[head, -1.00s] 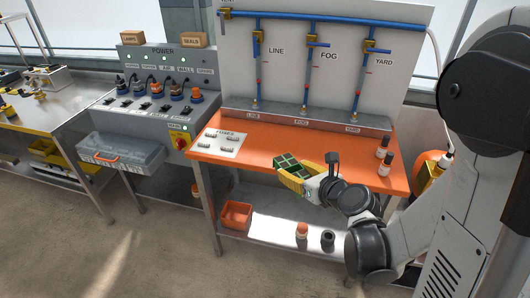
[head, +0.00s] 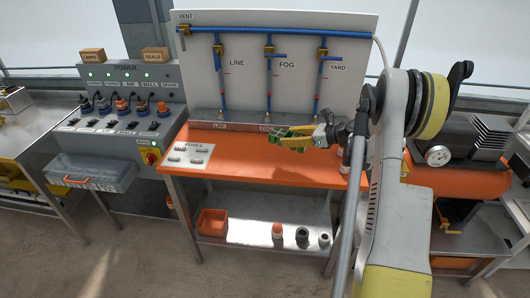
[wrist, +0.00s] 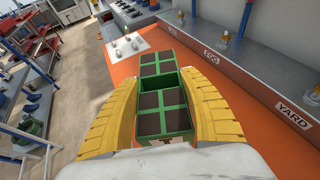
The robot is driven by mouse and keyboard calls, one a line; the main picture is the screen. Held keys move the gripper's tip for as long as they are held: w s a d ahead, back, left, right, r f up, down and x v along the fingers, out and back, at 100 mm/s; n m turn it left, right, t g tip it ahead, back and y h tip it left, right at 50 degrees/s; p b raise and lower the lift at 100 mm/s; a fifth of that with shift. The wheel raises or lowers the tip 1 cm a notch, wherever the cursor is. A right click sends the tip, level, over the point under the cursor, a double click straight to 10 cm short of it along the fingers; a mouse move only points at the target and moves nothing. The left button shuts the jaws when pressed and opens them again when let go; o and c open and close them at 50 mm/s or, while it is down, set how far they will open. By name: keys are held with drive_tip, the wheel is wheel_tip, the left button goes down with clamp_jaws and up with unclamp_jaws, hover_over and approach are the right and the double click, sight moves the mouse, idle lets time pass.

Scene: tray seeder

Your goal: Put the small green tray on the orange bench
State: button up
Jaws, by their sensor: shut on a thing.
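The small green tray (head: 292,137), with dark square cells, is held between the yellow fingers of my gripper (head: 318,136). In the wrist view the tray (wrist: 163,98) sits between both fingers, which press on its sides. My gripper is shut on it. The orange bench (head: 240,172) stretches below, and the tray is over its back part, near the foot of the pipe panel. I cannot tell whether the tray touches the bench top. The bench also shows beneath it in the wrist view (wrist: 225,135).
A white fuse sheet (head: 188,154) with several fuses lies at the bench's left. The pipe panel (head: 255,75) with valves stands behind. A small bottle (head: 345,152) at the right is partly hidden by my arm. An orange bin (head: 212,222) is on the lower shelf. The bench's front middle is clear.

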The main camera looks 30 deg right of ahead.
drive_tip(key=b, duration=0.2)
hover_over(267, 158)
wheel_tip(267, 158, down, 6)
drive_tip(key=shift+r, duration=0.15)
drive_tip(key=shift+f+b, duration=1)
drive_tip(key=shift+f, duration=0.9)
drive_tip(key=shift+f, duration=0.2)
drive_tip(key=o, duration=1.2)
drive_tip(key=shift+r, duration=0.15)
